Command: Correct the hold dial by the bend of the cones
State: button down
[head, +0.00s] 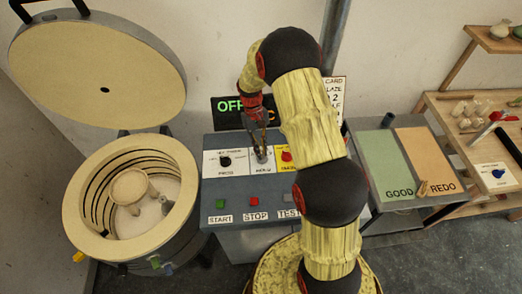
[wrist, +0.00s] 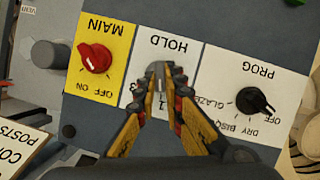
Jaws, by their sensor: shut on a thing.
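The hold dial sits in the white HOLD panel (wrist: 186,45), between the yellow MAIN panel and the white PROG panel. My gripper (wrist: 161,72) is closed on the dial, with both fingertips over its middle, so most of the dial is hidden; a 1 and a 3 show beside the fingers. In the head view my gripper (head: 260,148) points down onto the control box (head: 228,240). The dial's setting cannot be read. I cannot make out the bend of any cones; small pale pieces (head: 470,112) lie on the right-hand wooden shelf.
The red MAIN knob (wrist: 95,58) and black PROG knob (wrist: 254,101) flank the dial. START (head: 220,203), STOP and TEST buttons sit in front. The kiln (head: 86,245) stands open at left. A green display (head: 230,105) reads OFF. A GOOD/REDO board (head: 388,165) is at right.

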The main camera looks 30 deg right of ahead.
jog(key=c, duration=1.9)
grip_release()
jog(key=shift+s+f, duration=0.35)
jog(key=shift+f, duration=0.1)
jog(key=shift+w+r, duration=0.25)
jog(key=shift+r, duration=0.05)
jog(key=shift+w+r, duration=0.1)
jog(key=shift+r, duration=0.1)
jog(key=v, duration=1.1)
jog(key=shift+r, duration=0.2)
jog(key=shift+w, duration=0.2)
jog(key=s+a+r+t+b, duration=0.3)
jog(key=s+b, duration=0.1)
jog(key=s, duration=0.5)
jog(key=s+a+r+t+b, duration=0.3)
jog(key=s+a+r+b, duration=0.1)
jog(key=s, duration=0.5)
jog(key=s+a+r+n+t+b, duration=0.1)
jog(key=s+a+r+t+b, duration=0.2)
jog(key=s, duration=0.6)
jog(key=shift+a+r+t+b, duration=0.35)
jog(key=shift+a+t+b, duration=0.1)
jog(key=shift+t, duration=0.05)
